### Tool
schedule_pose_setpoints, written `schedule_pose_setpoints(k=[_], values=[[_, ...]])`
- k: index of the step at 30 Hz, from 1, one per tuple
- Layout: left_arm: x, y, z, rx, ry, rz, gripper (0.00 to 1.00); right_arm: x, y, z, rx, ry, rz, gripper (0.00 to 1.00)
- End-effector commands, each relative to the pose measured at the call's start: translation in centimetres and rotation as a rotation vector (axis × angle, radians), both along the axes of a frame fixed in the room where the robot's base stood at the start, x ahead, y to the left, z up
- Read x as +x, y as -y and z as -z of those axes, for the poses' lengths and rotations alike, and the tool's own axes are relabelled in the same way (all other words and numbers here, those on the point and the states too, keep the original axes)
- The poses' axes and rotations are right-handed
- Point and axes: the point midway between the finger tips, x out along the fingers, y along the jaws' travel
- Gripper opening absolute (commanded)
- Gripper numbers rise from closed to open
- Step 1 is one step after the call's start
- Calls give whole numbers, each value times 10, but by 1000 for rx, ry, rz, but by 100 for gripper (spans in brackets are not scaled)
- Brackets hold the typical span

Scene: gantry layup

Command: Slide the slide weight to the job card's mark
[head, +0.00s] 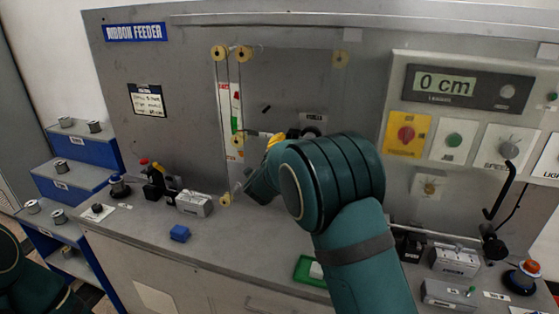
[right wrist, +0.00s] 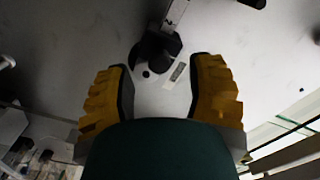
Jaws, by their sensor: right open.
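The job card (head: 147,100) is a pale card in a black frame on the panel at left; its small writing is not legible. A light bar (head: 262,133) runs right from the ribbon path in the head view, its right part hidden by my right arm. In the right wrist view a bar (right wrist: 175,14) meets a dark block (right wrist: 157,48); I cannot tell whether this is the slide weight. My right gripper (right wrist: 160,66) is open, yellow fingers either side of the space below the block, nothing visibly held. My left gripper is out of view.
A display (head: 445,84) reads 0 cm. Pulleys (head: 220,53) and a ribbon (head: 236,105) stand left of my right arm. The front middle bench is mostly clear.

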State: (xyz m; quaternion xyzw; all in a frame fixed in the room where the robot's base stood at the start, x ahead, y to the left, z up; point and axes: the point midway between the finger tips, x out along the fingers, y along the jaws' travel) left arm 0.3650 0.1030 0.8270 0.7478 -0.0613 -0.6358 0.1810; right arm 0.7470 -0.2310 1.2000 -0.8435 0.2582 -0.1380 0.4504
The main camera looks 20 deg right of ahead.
Motion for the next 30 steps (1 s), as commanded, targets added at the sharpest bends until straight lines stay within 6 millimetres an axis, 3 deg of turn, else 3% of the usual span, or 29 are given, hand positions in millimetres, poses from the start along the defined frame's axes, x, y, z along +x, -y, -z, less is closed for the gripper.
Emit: schedule_pose_setpoints(k=[6, 12, 30], values=[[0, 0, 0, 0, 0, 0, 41, -39, -27, 0, 2, -1, -1, 55], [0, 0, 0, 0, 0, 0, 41, -62, -42, 0, 0, 0, -1, 55], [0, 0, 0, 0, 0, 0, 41, -70, -47, 0, 0, 0, 1, 55]])
